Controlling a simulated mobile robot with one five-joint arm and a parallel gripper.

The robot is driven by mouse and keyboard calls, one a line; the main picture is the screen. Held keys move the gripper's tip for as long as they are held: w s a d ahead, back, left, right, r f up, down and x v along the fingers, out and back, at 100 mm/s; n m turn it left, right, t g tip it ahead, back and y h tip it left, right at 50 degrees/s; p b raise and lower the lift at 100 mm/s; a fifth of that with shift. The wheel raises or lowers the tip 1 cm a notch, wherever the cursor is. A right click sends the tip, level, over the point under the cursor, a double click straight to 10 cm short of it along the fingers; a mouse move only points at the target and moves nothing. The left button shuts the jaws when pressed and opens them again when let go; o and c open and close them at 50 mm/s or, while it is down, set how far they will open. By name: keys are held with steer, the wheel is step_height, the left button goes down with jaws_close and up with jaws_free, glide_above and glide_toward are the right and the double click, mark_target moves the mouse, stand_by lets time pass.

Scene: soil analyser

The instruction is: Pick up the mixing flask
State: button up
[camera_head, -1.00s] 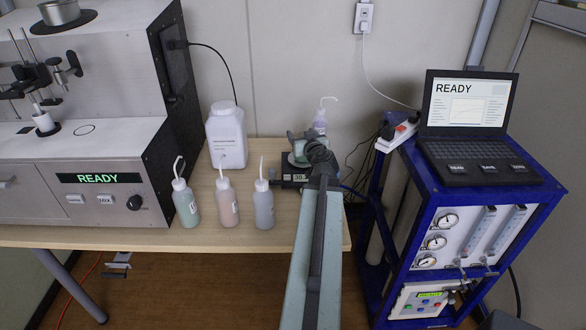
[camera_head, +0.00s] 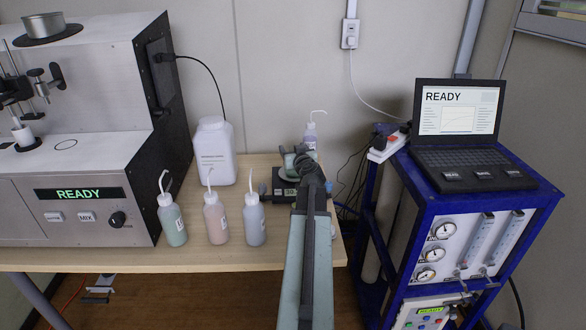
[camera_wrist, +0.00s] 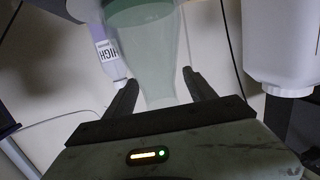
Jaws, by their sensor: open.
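In the wrist view a pale green, translucent flask (camera_wrist: 150,38) shows between and beyond my fingers, wide at the top of the picture and narrower below. This looks like the mixing flask. My gripper (camera_wrist: 160,79) is open, with one finger on each side of the flask's narrow part; I cannot tell whether either touches it. In the head view my gripper (camera_head: 297,162) is at the back right of the table, by a black scale-like device (camera_head: 285,189). My own arm largely hides the flask there.
Several squeeze bottles stand on the table: green (camera_head: 172,222), pink (camera_head: 215,221), grey (camera_head: 254,222), and one behind my gripper (camera_head: 310,134). A white jug (camera_head: 214,153) stands behind. A machine (camera_head: 75,185) is left; a blue rack (camera_head: 430,190) with a laptop is right.

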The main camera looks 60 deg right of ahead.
steer(key=shift+w+d+f, duration=0.1)
steer(key=shift+w+d, duration=0.3)
steer(key=shift+w, duration=0.05)
steer(key=shift+s+a, duration=0.1)
jaws_close()
steer(key=shift+r, duration=0.25)
step_height(320, 180, up, 10)
steer(key=p, duration=1)
